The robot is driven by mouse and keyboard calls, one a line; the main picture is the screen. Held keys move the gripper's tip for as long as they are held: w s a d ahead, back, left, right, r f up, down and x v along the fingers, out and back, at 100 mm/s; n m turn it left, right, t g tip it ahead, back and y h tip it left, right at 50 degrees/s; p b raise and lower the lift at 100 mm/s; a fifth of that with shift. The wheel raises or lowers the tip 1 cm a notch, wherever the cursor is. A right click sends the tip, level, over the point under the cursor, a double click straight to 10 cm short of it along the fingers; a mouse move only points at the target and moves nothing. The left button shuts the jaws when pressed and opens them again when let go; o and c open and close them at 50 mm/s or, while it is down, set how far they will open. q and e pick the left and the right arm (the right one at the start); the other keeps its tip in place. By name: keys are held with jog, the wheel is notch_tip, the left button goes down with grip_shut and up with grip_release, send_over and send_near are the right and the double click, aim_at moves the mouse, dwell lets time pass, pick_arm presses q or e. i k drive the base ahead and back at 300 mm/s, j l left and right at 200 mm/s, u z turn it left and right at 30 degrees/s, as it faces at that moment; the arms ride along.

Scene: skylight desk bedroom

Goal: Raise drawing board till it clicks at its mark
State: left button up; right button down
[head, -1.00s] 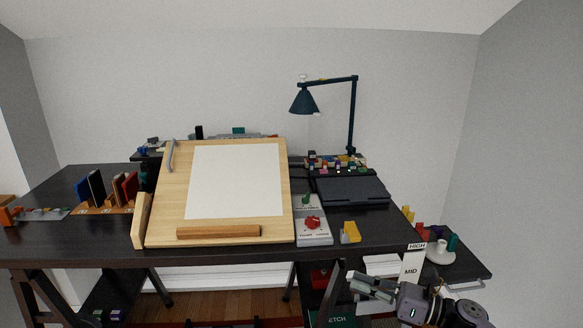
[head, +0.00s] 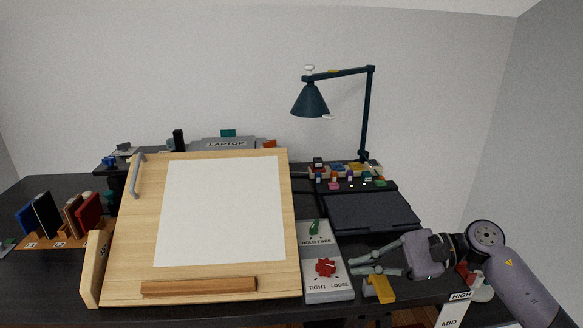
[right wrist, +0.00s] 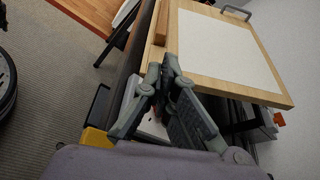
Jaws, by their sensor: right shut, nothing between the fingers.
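The drawing board (head: 140,225) is a tilted pale wood panel with a white sheet (head: 222,210) on it. It has a grey handle (head: 137,175) at its upper left and a wooden ledge (head: 198,287) low down. Right of it is a grey control panel (head: 322,290) with a green lever (head: 314,227) marked HOLD FREE and a red knob (head: 326,268) marked TIGHT LOOSE. My right gripper (head: 354,265) is shut and empty, just right of the red knob. The right wrist view shows the fingers (right wrist: 163,75) over the panel, near the board (right wrist: 272,88). My left gripper is out of view.
A yellow block (head: 379,289) sits below my right gripper. A dark flat tray (head: 370,212) and a desk lamp (head: 310,100) stand behind. Books (head: 88,211) are at the left. A sign (head: 453,312) reading HIGH and MID is at the lower right.

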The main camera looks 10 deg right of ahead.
aim_at(227, 213)
jog(key=i, duration=1.05)
